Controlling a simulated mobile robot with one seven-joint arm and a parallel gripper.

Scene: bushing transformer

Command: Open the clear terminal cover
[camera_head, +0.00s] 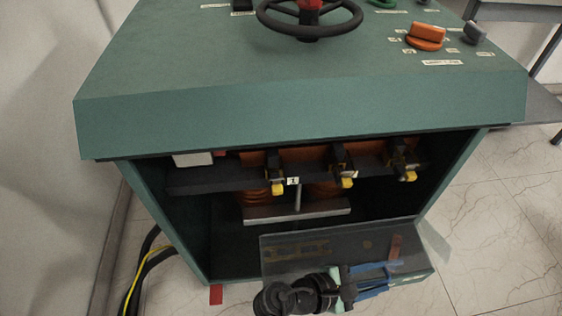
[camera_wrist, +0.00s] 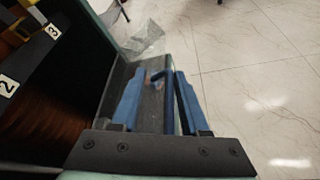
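The clear terminal cover (camera_head: 300,248) is a see-through panel low at the front of the green cabinet. It appears swung down and outward, with the terminals above it uncovered. Its clear corner (camera_wrist: 143,42) shows beyond my fingers in the wrist view. My gripper (camera_head: 396,272) is at the cover's lower right in the head view, its blue fingers pointing right. In the wrist view my gripper (camera_wrist: 160,72) has its fingers apart, with a dark strip visible between them. I cannot tell whether the fingers touch the cover.
The green cabinet (camera_head: 300,125) has an open front with yellow-tipped terminals (camera_head: 346,182) inside. A black handwheel (camera_head: 310,25) and an orange knob (camera_head: 426,36) are on top. Black and yellow cables (camera_head: 145,268) run at left. Tiled floor (camera_head: 505,220) is clear at right.

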